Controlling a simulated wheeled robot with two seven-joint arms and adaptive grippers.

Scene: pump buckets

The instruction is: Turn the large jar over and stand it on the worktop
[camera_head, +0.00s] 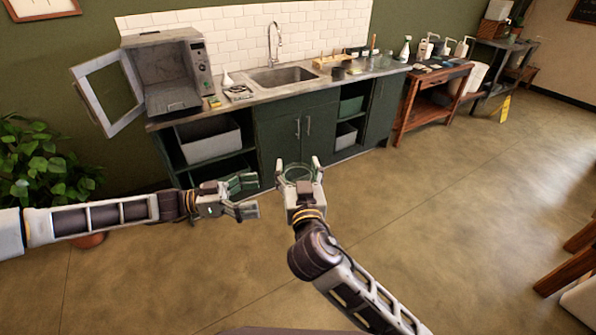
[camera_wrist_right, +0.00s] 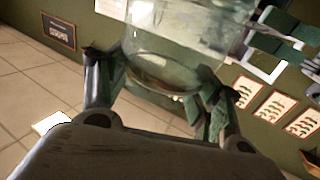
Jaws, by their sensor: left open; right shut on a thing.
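The large jar (camera_head: 298,173) is clear, greenish glass, held in the air in front of the cabinets. My right gripper (camera_head: 298,166) is shut on it, with one finger on each side. In the right wrist view the jar (camera_wrist_right: 172,45) fills the top middle between the fingers (camera_wrist_right: 155,92), its rounded end towards the palm. I cannot tell for sure which end is the mouth. My left gripper (camera_head: 246,196) is open and empty, just left of the jar; part of it shows at upper right in the wrist view (camera_wrist_right: 278,42). The worktop (camera_head: 228,104) is beyond both grippers.
A microwave (camera_head: 168,72) with its door open stands at the worktop's left end. A sink (camera_head: 283,77) with a tap is in the middle; small items and bottles stand to its right. A wooden side table (camera_head: 432,100) is further right. A plant (camera_head: 42,165) stands at left.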

